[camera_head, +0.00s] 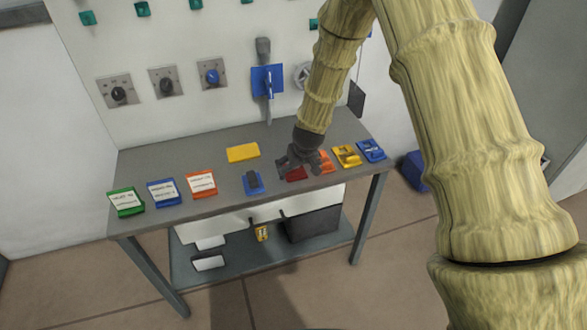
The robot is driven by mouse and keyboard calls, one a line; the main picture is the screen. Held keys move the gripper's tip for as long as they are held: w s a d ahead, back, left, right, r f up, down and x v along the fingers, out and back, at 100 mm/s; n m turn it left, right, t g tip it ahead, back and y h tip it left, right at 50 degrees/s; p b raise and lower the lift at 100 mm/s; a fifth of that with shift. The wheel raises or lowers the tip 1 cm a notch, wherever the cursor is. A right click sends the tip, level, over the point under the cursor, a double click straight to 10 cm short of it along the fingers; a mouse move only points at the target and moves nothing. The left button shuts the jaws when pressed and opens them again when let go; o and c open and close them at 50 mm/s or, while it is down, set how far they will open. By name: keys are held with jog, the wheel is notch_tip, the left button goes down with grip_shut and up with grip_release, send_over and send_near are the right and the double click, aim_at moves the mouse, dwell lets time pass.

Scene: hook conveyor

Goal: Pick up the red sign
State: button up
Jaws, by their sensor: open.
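A small dark red piece (296,174), which looks like the red sign, lies on the grey table right below my gripper, partly hidden by it. My gripper (301,167) is open, pointing down at the end of the arm just above the red piece. I cannot tell whether its fingers touch it. An orange-red block (326,162) lies just right of the gripper. An orange-red framed white card (201,183) lies farther left on the table.
The grey table (215,147) also holds a green card (126,202), a blue card (164,192), a yellow plate (243,153), a blue block (253,183), a yellow block (347,156) and another blue block (371,150). A wall panel with knobs and a blue lever (267,80) stands behind.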

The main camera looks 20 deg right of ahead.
jog(key=shift+p+x, duration=0.35)
jog(key=shift+x, duration=1.05)
jog(key=c, duration=1.1)
